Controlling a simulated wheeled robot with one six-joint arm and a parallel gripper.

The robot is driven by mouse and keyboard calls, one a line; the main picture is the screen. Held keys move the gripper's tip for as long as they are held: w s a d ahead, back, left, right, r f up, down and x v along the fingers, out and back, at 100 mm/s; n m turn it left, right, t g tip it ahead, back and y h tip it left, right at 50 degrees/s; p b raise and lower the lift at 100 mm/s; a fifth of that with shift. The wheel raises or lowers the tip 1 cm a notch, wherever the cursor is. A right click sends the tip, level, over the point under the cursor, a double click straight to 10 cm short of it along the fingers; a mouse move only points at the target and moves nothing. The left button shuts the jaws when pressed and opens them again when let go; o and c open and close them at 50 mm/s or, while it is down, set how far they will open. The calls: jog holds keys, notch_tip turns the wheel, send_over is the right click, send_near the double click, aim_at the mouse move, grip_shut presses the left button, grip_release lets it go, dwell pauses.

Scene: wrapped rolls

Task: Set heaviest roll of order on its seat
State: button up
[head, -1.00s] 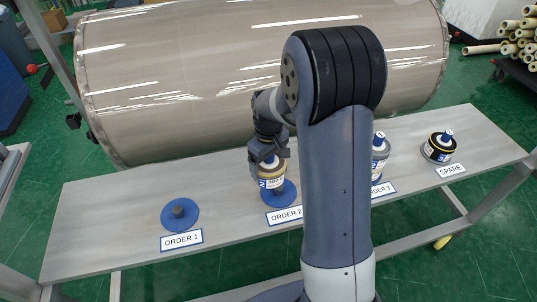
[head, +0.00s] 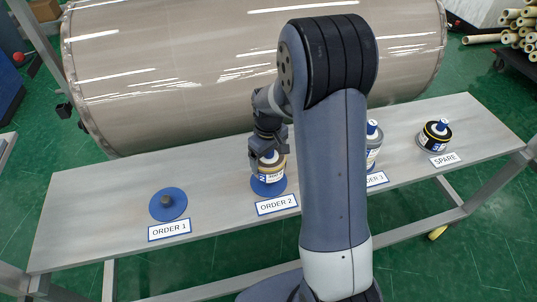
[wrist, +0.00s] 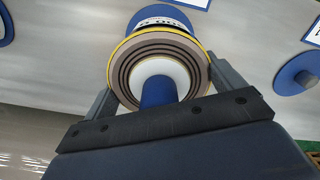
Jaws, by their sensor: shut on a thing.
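My gripper (head: 262,150) is shut on a roll (head: 271,168) with a yellow edge and a white label with a blue mark. It holds this roll upright at the blue seat (head: 268,187) behind the ORDER 2 sign (head: 277,205). Whether the roll touches that seat is hard to tell. In the wrist view the held roll (wrist: 122,62) sits between both fingers, its blue core toward me. The ORDER 1 seat (head: 168,204) is an empty blue disc with a grey peg. A grey roll (head: 373,148) stands at ORDER 3, partly hidden by my arm.
A black-and-yellow roll (head: 435,136) with a blue top stands by the SPARE sign (head: 444,159). The grey bench (head: 90,215) is bare around ORDER 1. A large wrapped roll (head: 180,60) lies close behind the bench.

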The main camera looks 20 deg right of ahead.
jog(key=shift+f+b, duration=2)
jog(key=shift+f, duration=0.85)
jog(key=o, duration=0.9)
jog(key=shift+o, duration=0.2)
jog(key=shift+r, duration=0.1)
notch_tip(320, 180, up, 11)
jog(key=shift+f, duration=0.15)
jog(key=shift+f, duration=0.1)
notch_tip(320, 180, down, 10)
jog(key=shift+f, duration=0.25)
jog(key=shift+r+p, duration=1.35)
jog(key=shift+r, duration=0.25)
